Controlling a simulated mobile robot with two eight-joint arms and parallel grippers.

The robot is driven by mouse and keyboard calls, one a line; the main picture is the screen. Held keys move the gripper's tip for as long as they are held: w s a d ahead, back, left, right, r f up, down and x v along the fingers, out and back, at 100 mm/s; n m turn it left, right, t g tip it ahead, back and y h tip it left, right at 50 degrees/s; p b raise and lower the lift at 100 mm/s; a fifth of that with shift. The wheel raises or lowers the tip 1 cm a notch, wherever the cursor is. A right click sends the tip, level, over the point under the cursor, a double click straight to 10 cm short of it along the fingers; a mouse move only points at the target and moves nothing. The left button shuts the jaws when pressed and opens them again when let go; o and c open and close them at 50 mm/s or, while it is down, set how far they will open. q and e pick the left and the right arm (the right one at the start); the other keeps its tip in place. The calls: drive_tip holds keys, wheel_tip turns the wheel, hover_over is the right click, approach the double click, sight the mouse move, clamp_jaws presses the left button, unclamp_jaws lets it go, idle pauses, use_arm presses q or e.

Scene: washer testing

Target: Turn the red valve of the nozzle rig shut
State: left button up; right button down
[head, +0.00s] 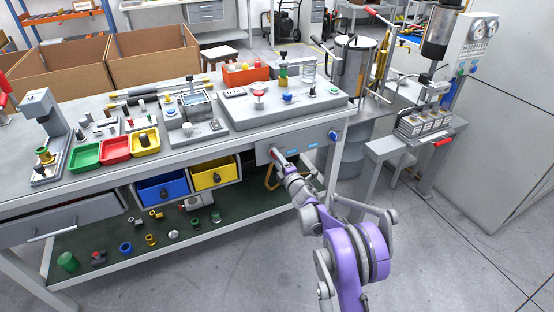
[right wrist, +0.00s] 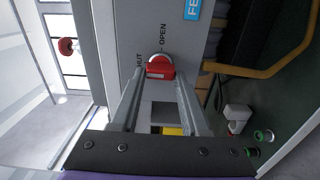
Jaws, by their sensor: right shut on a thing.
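The red valve (right wrist: 161,71) sits on a grey front panel, between the words OPEN (right wrist: 163,35) and a partly hidden SHUT in the right wrist view. My right gripper (right wrist: 158,78) has its two fingers either side of the red handle and is shut on it. In the head view my right gripper (head: 281,160) reaches the bench's front panel (head: 297,147), and the valve is mostly covered by it. I cannot tell exactly which mark the handle points to. My left gripper is not in view.
A yellow bent pipe (right wrist: 262,70) runs beside the panel. Blue (head: 162,188) and yellow (head: 214,175) bins hang left of my arm.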

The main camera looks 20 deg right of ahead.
idle(0.5)
drive_tip(key=shift+c, duration=1.9)
unclamp_jaws()
drive_tip(key=shift+s, duration=0.1)
drive_tip(key=s+p, duration=0.1)
drive_tip(key=s, duration=0.9)
drive_tip(key=shift+s, duration=0.35)
